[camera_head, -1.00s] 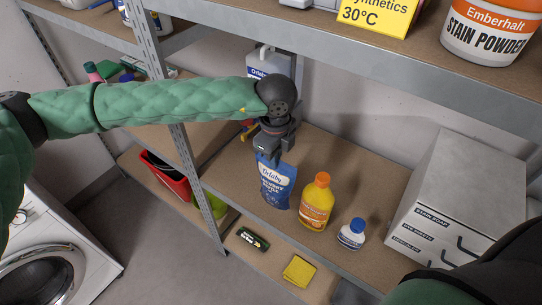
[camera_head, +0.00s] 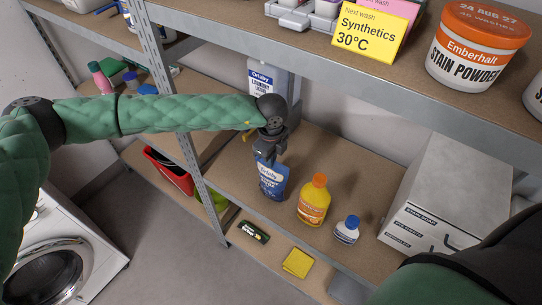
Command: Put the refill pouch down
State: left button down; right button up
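The refill pouch (camera_head: 271,182) is blue with white lettering and hangs upright over the middle shelf (camera_head: 240,196), left of an orange-yellow bottle. My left gripper (camera_head: 268,157) comes from above and is shut on the pouch's top edge. The pouch's base appears at or just above the shelf board; I cannot tell whether it touches. My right arm fills the lower right corner, and its gripper is out of view.
The orange-yellow bottle (camera_head: 313,200) and a small white bottle with a blue cap (camera_head: 347,230) stand right of the pouch. A grey drawer box (camera_head: 455,190) is farther right. Behind is a white laundry-liquid container (camera_head: 262,78). The upper shelf edge (camera_head: 350,75) runs overhead.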

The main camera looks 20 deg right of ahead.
pick_arm(q)
jog(key=shift+f, duration=0.35)
pick_arm(e)
jog(key=shift+s+d, duration=0.15)
jog(key=shift+s, duration=0.6)
pick_arm(q)
jog(key=shift+f, duration=0.15)
pick_arm(e)
jog(key=shift+w, duration=0.25)
pick_arm(q)
jog(key=c, duration=1.6)
grip_release()
jog(key=shift+c, duration=0.2)
pick_arm(e)
jog(key=shift+w+a, duration=0.2)
jog(key=shift+w, duration=0.15)
jog(key=shift+s+r, duration=0.1)
jog(key=shift+s, duration=0.1)
